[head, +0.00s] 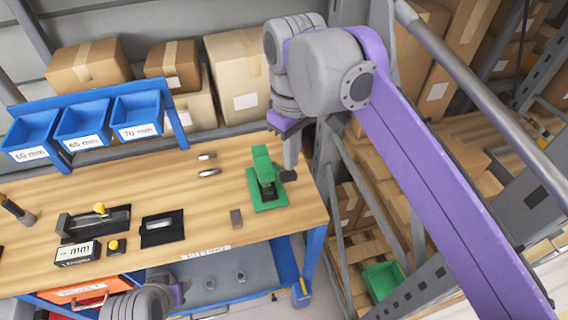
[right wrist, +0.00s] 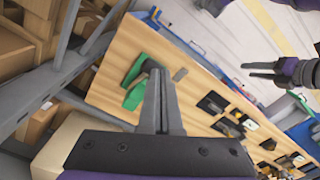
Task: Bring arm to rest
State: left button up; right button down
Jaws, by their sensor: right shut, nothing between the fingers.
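My right gripper (head: 289,170) hangs from the purple and grey right arm above the right end of the wooden workbench, next to a green stand-like fixture (head: 265,182). In the right wrist view its two fingers (right wrist: 161,100) lie together, shut and empty. The same green fixture (right wrist: 137,80) shows just beyond the fingers.
Blue bins (head: 137,115) stand at the back left. A grey shelf frame (head: 345,180) with cartons is close right of the right gripper.

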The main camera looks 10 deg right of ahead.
dwell(0.5)
jog(key=s+d+f+m+t, duration=0.2)
jog(key=s+f, duration=0.3)
jog(key=f, duration=0.6)
jog(key=s+d+f+m+t, duration=0.3)
jog(key=s+f, duration=0.3)
jog(key=f, duration=0.6)
jog(key=shift+s+d+f+m+t, duration=0.15)
jog(key=shift+d+m+t, duration=0.15)
jog(key=shift+d+m, duration=0.45)
